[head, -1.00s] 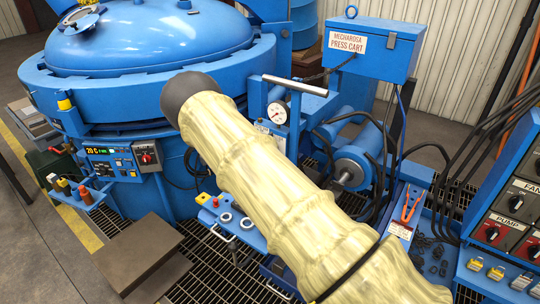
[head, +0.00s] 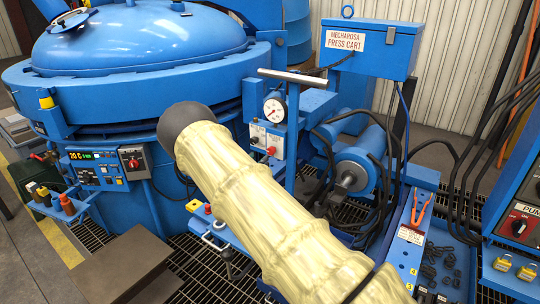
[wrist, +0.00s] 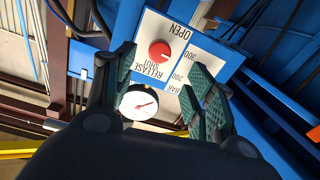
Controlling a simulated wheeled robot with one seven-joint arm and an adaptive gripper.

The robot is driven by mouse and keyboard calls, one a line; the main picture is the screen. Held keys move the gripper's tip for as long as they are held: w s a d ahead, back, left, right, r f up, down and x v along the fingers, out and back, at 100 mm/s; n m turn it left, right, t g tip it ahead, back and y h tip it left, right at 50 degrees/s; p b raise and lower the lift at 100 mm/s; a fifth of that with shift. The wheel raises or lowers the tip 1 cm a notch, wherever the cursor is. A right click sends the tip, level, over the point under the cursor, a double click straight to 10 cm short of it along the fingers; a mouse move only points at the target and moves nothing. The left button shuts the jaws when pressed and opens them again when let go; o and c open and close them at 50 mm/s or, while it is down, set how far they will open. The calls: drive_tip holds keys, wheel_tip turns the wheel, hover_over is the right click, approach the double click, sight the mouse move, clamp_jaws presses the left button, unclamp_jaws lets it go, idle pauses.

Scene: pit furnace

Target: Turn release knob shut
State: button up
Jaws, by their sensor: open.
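The release knob (wrist: 160,50) is a round red knob on a white panel (wrist: 178,32) lettered RELEASE, SHUT and OPEN, upside down in the wrist view. Its pointer setting is too small to read. My gripper (wrist: 163,74) is open and empty. Its green-padded fingers stand either side of the knob in the picture, apart from it; the distance in depth is unclear.
A round pressure gauge (wrist: 138,104) sits beside the panel; it shows in the head view (head: 273,109) under a T-handle bar (head: 292,78). The blue furnace (head: 140,45) stands at left. A press cart box (head: 370,48), motor and hoses crowd the right.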

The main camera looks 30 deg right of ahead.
sight(270, 152)
drive_tip(key=p+x, duration=0.1)
drive_tip(key=x, duration=0.8)
drive_tip(key=shift+w+d, duration=0.1)
drive_tip(key=shift+d, duration=0.3)
drive_tip(key=shift+c, duration=0.3)
drive_tip(key=c, duration=1)
